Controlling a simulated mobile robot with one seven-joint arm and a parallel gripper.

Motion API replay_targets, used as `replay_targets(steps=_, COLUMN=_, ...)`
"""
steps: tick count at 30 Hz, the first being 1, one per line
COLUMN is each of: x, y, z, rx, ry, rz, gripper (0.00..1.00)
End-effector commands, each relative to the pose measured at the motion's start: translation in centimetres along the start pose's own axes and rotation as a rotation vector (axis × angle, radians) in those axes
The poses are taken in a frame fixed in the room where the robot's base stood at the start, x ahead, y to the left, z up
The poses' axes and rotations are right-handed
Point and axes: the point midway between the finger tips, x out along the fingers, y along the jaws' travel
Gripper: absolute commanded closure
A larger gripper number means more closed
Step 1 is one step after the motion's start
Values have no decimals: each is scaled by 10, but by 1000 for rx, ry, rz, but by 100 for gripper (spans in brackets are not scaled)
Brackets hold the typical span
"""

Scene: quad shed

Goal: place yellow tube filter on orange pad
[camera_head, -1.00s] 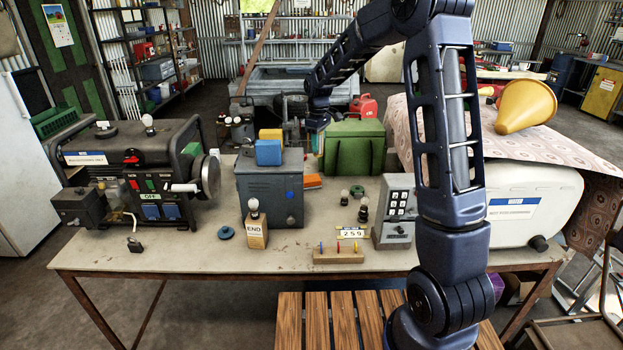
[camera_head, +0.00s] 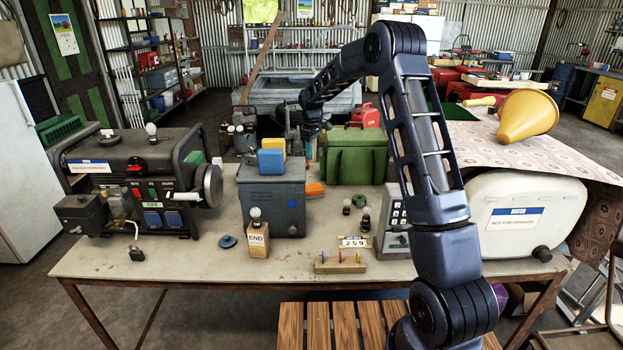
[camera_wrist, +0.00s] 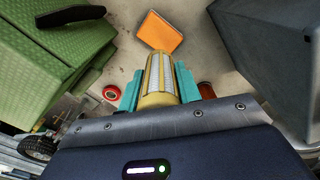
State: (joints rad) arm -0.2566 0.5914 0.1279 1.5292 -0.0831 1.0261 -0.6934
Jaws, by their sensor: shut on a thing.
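In the wrist view my gripper (camera_wrist: 158,95) is shut on the yellow tube filter (camera_wrist: 160,75), a cylinder with pale ribbed sides held between teal fingers. The orange pad (camera_wrist: 160,31) lies on the bench just beyond the filter's far end; the filter looks apart from it, at a height I cannot judge. In the head view the pad (camera_head: 314,189) shows as an orange patch between the grey box and the green case. There my arm reaches behind the bench items, and the filter cannot be made out.
The green case (camera_head: 357,155) stands right of the pad and the grey metal box (camera_head: 271,203) left of it, with blue and yellow blocks on top. In the wrist view a small red round thing (camera_wrist: 110,93) lies near the green case.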

Motion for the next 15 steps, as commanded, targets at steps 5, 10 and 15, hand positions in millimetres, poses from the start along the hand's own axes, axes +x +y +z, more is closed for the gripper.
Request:
replay_targets(steps=5, x=41, y=-1, z=0, rx=-1, ry=-2, rz=-2, gripper=89)
replay_targets(steps=10, x=71, y=0, z=1, rx=0, ry=-2, rz=-2, gripper=89)
replay_targets(steps=15, x=84, y=0, z=0, rx=1, ry=0, rz=0, gripper=89)
